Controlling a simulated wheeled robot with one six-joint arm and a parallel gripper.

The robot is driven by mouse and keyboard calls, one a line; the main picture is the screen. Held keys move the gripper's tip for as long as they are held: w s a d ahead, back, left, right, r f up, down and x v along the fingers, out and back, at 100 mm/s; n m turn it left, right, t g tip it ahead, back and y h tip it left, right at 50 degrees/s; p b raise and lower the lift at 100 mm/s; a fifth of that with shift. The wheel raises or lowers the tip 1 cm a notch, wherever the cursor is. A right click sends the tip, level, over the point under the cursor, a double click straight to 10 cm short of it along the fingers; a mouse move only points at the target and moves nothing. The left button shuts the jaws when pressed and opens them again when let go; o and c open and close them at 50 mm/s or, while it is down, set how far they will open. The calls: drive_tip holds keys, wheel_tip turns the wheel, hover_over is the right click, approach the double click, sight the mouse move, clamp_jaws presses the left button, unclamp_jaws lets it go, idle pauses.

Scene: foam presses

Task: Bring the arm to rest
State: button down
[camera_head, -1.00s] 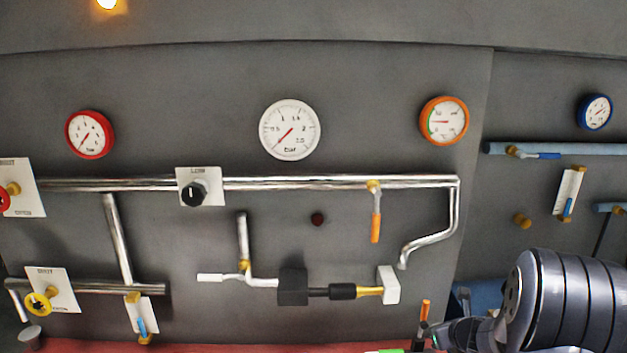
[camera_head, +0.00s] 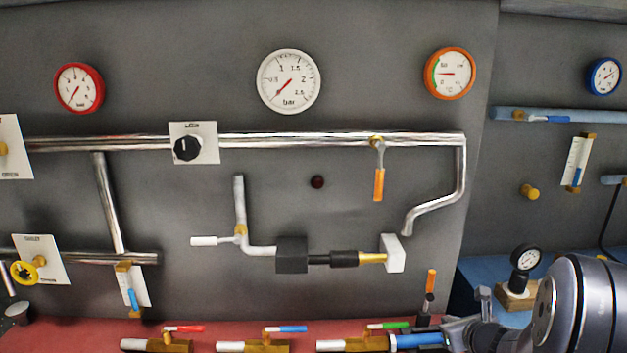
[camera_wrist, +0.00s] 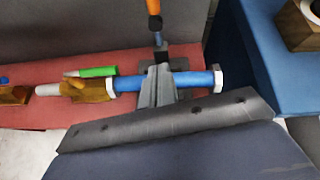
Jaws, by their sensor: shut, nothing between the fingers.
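My gripper (camera_wrist: 160,80) is shut with nothing between its fingers. In the wrist view its fingers show in front of a blue pipe (camera_wrist: 193,81) with a white collar at its right end. Whether they touch the pipe is hard to tell. In the head view my gripper (camera_head: 457,330) is at the lower right, above the red bench, near the blue pipe (camera_head: 420,341). An orange-handled lever (camera_head: 431,282) stands upright just behind it; the lever also shows at the top of the wrist view (camera_wrist: 154,22).
Valves with red (camera_head: 185,328), blue (camera_head: 288,329) and green (camera_head: 390,325) handles line the red bench (camera_head: 90,331). A blue surface (camera_head: 465,290) at the right bears a small gauge (camera_head: 526,257) on a block. Pipes and dials fill the grey wall, including a white gauge (camera_head: 289,81).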

drive_tip(key=f+t+b, duration=0.2)
drive_tip(key=b, duration=0.4)
drive_tip(key=s+f+t+b, duration=0.1)
drive_tip(key=f+b, duration=0.1)
drive_tip(key=b, duration=0.4)
drive_tip(key=s+f+t+b, duration=0.1)
drive_tip(key=f+t+b, duration=0.1)
drive_tip(key=b, duration=0.5)
drive_tip(key=shift+s+f+t+y, duration=0.1)
drive_tip(key=shift+f+t+y, duration=0.2)
drive_tip(key=shift+f, duration=0.25)
drive_tip(key=shift+f+t+b, duration=0.25)
drive_tip(key=shift+t+b, duration=0.05)
drive_tip(key=shift+b, duration=0.55)
